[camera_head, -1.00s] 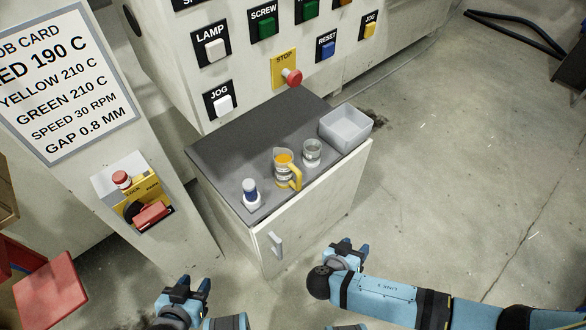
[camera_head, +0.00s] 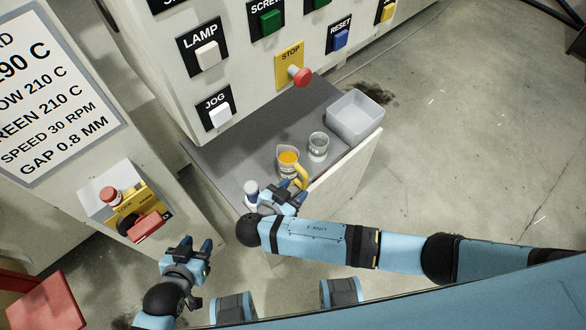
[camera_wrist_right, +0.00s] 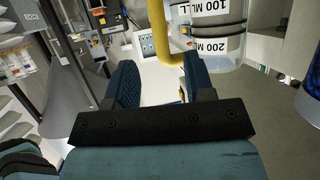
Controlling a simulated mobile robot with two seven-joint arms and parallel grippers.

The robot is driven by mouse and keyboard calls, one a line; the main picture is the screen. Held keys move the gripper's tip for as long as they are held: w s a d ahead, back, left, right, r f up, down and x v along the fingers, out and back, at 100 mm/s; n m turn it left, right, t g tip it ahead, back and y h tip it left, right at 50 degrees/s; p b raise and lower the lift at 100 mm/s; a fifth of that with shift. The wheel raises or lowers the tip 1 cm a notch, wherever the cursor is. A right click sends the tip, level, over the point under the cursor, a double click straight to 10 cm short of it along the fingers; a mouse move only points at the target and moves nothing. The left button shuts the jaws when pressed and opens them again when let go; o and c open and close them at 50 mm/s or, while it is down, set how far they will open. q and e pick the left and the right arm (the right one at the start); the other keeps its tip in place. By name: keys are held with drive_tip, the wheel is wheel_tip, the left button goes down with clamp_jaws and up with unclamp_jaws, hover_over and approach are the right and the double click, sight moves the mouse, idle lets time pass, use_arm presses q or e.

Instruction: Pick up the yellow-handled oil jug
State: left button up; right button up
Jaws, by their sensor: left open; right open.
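The oil jug (camera_head: 287,160) is a clear measuring jug with orange-yellow contents and a yellow handle (camera_head: 301,176). It stands upright on the dark top of the small cabinet. My right gripper (camera_head: 295,195) is open just in front of the jug on its handle side. In the right wrist view the yellow handle (camera_wrist_right: 160,45) shows just beyond the open fingers (camera_wrist_right: 160,82), and the jug's marked clear wall (camera_wrist_right: 208,35) is at the upper right. I cannot tell whether the handle lies between the fingers. My left gripper (camera_head: 198,247) is open and empty at the lower left, away from the jug.
A glass beaker (camera_head: 318,147) stands right of the jug, and a grey bin (camera_head: 354,118) behind it. A white-and-blue bottle (camera_head: 251,191) stands close left of my right gripper. The button panel (camera_head: 245,75) rises behind the cabinet top (camera_head: 222,160).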

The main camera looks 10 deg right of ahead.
sight(303, 181)
drive_tip(key=x, duration=0.3)
drive_tip(key=shift+a, duration=0.1)
drive_tip(key=x, duration=0.5)
drive_tip(key=shift+w+p, duration=0.15)
drive_tip(key=shift+p, duration=0.25)
clamp_jaws()
